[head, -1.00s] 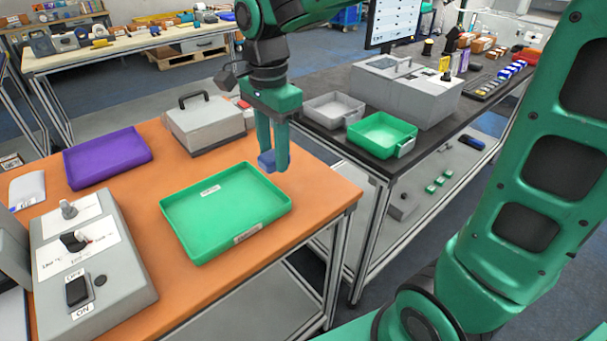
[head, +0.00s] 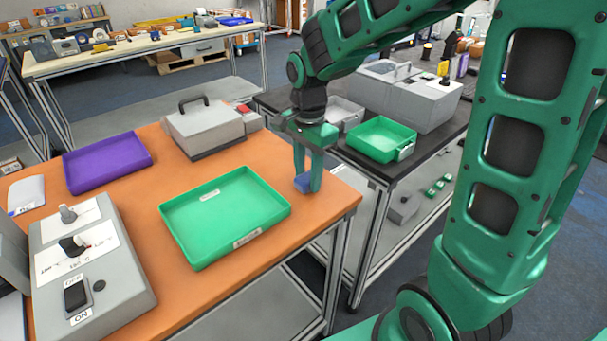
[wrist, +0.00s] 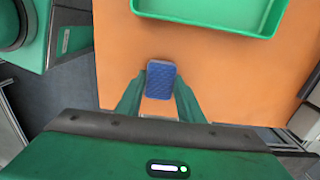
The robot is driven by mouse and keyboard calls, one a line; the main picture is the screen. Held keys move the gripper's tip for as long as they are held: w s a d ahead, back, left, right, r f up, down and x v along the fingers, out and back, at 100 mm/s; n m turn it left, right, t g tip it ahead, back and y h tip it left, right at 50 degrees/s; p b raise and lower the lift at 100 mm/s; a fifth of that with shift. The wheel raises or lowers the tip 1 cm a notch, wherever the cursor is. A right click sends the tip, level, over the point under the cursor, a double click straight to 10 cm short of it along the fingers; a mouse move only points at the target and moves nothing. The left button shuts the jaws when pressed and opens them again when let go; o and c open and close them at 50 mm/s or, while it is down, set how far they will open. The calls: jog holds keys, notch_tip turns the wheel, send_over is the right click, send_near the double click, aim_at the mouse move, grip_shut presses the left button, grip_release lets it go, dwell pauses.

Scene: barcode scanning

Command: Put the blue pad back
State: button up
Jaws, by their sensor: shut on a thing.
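The blue pad (head: 304,183) is a small block held between the fingertips of my gripper (head: 308,182). In the head view it is near the right edge of the orange table (head: 245,285), to the right of the large green tray (head: 226,210). The wrist view shows the pad (wrist: 160,80) between the two green fingers of my gripper (wrist: 160,92), over the orange surface, with the tray's edge (wrist: 205,22) beyond it. Whether the pad touches the table, I cannot tell. The large green tray is empty.
A purple tray (head: 107,162), a grey case (head: 205,128) and a grey switch box (head: 90,262) stand on the orange table. A black-topped bench at the right holds a small green tray (head: 381,138), a grey tray (head: 343,112) and a larger grey case.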

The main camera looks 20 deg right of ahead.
aim_at(308, 177)
jog(key=o, duration=1)
notch_tip(308, 177, up, 12)
jog(key=shift+r, duration=0.1)
jog(key=s+d+f+n, duration=0.2)
jog(key=s+d+f, duration=0.1)
jog(key=s+d, duration=0.2)
jog(key=s+d+f+n, duration=0.2)
jog(key=s+d, duration=0.4)
jog(key=s, duration=0.4)
jog(key=s+d+f+n, duration=0.3)
jog(key=s+d+n, duration=0.1)
jog(key=s, duration=0.4)
jog(key=shift+s+d+f, duration=0.1)
jog(key=shift+d+f, duration=0.1)
jog(key=shift+d, duration=0.25)
jog(key=shift+s+d+f, duration=0.1)
jog(key=shift+d+f, duration=0.05)
jog(key=shift+d, duration=0.25)
